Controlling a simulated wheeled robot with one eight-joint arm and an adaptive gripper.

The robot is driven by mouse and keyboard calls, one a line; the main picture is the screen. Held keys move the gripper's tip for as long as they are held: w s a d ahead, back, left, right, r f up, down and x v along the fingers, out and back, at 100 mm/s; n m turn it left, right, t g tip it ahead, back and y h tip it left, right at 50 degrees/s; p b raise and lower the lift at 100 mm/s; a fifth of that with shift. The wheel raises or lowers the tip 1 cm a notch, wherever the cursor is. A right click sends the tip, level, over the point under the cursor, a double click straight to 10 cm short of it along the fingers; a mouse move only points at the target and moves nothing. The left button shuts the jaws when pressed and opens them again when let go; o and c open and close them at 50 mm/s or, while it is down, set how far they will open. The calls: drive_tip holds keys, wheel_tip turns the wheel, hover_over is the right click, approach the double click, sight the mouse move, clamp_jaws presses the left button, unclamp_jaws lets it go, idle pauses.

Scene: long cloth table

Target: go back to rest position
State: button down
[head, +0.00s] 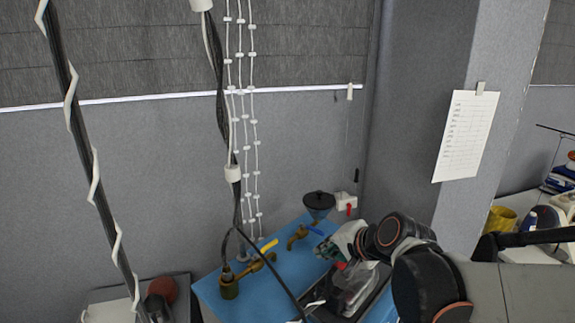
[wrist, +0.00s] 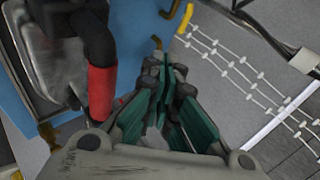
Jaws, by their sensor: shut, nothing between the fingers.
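My gripper (head: 326,249) reaches in from the right in the head view, above the blue table top (head: 212,294). Its teal-lined fingers fill the middle of the wrist view (wrist: 165,85). They are closed together and hold nothing that I can see. The arm behind it is bent, and its dark joints cover part of the table's right side.
Brass valves with a yellow handle (head: 269,245) and a blue handle stand on the table, near a dark funnel (head: 319,201). A dark tool with a red sleeve (wrist: 101,92) is beside the fingers. Cables hang in front; a pillar (head: 415,120) stands behind my arm.

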drive_tip(key=s+d+n+g+h, duration=0.1)
drive_tip(key=s+d+n+h, duration=0.3)
drive_tip(key=s, duration=0.6)
drive_tip(key=s+d+n+g+h, duration=0.1)
drive_tip(key=s+d+n, duration=0.45)
drive_tip(key=s, duration=0.55)
wheel_tip(320, 180, down, 10)
drive_tip(key=b, duration=1)
drive_tip(key=shift+w+r+m, duration=0.2)
drive_tip(key=shift+m, duration=0.15)
drive_tip(key=shift+d, duration=0.1)
